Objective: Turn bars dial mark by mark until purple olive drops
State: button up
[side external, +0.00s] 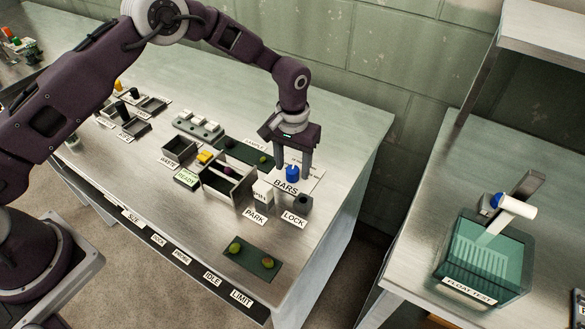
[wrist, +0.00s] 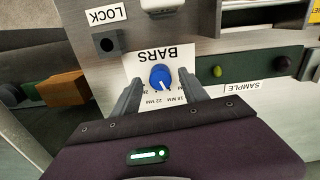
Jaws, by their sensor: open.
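The blue BARS dial (side external: 292,173) stands on its white labelled plate; in the wrist view the dial (wrist: 160,77) has a white pointer aimed down and slightly right, toward the millimetre marks. Which mark it meets is hard to tell. My gripper (side external: 292,168) is open, pointing down over the dial; in the wrist view its fingers (wrist: 160,88) stand on either side of the dial, and I cannot tell whether they touch it. A dark purple olive (side external: 228,169) lies in the open-topped sizer box (side external: 243,196).
The sample strip (side external: 240,150) holds a green and a dark olive. A LOCK block (side external: 304,203) and a white PARK block (side external: 263,192) stand close to the dial. A front dark strip (side external: 250,270) carries two olives. A float test tank (side external: 480,262) stands on the right bench.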

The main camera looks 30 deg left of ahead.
jog(key=shift+f, duration=0.95)
jog(key=shift+c, duration=0.4)
grip_shut()
jog(key=shift+m, duration=0.3)
jog(key=m, duration=0.3)
jog(key=shift+r, duration=0.1)
jog(key=shift+m, duration=2)
